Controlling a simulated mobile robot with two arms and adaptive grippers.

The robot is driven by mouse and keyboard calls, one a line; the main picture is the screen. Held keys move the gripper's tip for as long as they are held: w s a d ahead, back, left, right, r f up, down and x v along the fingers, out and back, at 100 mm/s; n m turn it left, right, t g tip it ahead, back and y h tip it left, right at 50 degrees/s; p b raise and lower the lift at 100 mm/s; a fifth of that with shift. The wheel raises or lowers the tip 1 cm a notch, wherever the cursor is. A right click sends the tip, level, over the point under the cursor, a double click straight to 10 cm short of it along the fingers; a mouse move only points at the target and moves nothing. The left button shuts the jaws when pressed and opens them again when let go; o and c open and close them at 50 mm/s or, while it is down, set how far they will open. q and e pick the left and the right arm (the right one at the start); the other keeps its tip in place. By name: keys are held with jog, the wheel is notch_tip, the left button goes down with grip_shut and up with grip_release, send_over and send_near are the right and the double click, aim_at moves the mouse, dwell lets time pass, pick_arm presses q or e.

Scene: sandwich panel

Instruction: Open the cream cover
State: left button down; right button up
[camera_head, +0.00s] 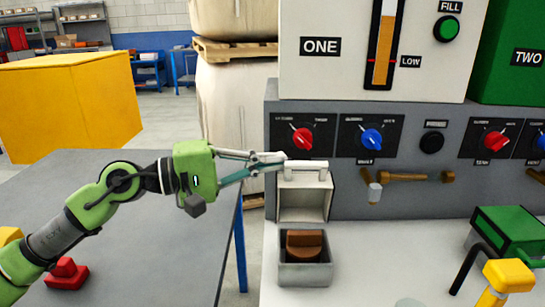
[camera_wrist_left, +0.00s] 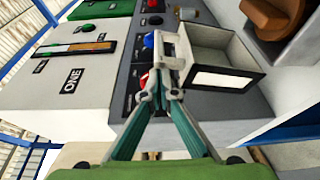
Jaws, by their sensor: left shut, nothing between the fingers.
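The cream cover (camera_head: 302,206) stands raised, its hollow inner side facing me, at the back of a small grey box (camera_head: 305,275). Its handle (camera_head: 306,167) is at the top. The box is open, and a brown knob (camera_head: 304,244) shows inside it. My left gripper (camera_head: 284,161) is shut and empty, its fingertips at the left end of the handle; whether they touch it I cannot tell. In the left wrist view the cover (camera_wrist_left: 226,57) is just right of my fingertips (camera_wrist_left: 160,80), and the brown knob (camera_wrist_left: 275,17) is at the upper right.
A grey panel (camera_head: 348,187) with red and blue dials rises behind the cover. A brass valve lever (camera_head: 410,177) is to the right. A green box (camera_head: 510,228) and a yellow-topped part (camera_head: 509,275) stand at the right. A red piece (camera_head: 67,273) lies on the grey table (camera_head: 165,260).

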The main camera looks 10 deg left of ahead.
pick_arm(q)
jog(key=shift+a, duration=0.1)
jog(key=v, duration=1.2)
